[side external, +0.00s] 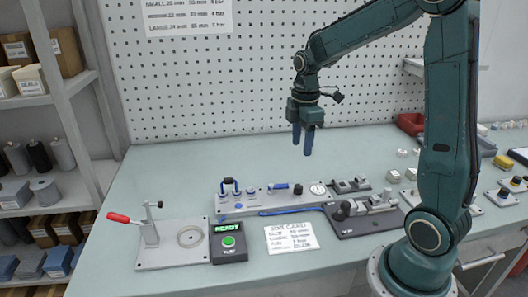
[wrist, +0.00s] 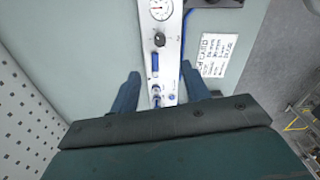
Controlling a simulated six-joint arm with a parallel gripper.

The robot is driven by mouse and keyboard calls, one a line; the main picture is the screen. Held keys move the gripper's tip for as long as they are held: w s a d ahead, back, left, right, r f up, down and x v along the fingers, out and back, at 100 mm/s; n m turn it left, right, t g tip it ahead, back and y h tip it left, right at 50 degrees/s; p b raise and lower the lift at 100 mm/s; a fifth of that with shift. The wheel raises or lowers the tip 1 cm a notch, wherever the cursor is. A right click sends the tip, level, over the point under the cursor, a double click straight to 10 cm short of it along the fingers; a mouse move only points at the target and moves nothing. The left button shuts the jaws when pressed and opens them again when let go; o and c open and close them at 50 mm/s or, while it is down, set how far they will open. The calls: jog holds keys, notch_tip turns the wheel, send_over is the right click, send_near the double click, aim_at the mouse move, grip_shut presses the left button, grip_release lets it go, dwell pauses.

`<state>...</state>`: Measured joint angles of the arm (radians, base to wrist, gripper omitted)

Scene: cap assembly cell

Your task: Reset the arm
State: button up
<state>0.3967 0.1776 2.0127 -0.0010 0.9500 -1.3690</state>
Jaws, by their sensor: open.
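My gripper (side external: 303,140) hangs from my arm with its fingers pointing down, in the air above the back part of the bench. Its two blue fingers (wrist: 162,92) stand apart in the wrist view, with nothing held between them. The light grey manifold panel with blue fittings (side external: 262,204) lies below and in front of it on the bench. In the wrist view the panel (wrist: 171,60) runs lengthwise between and beyond the fingers. The gripper touches nothing.
A toggle-clamp fixture with a red handle (side external: 124,218) stands at the bench's left. Beside it are a box with a green READY display (side external: 229,243) and a job card (side external: 291,238). A dark fixture (side external: 367,215) lies right of the panel. The pegboard (side external: 250,70) stands behind.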

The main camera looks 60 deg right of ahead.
jog(key=s+a+r+m+t, duration=0.2)
jog(key=s+a+r+m, duration=0.2)
jog(key=s+a, duration=0.3)
jog(key=s+a+r+m+t, duration=0.3)
jog(key=s+a+r+m, duration=0.1)
jog(key=s+a+m, duration=0.3)
jog(key=shift+s+r+t, duration=0.3)
jog(key=shift+s+r, duration=0.05)
jog(key=shift+s, duration=0.6)
dwell(0.5)
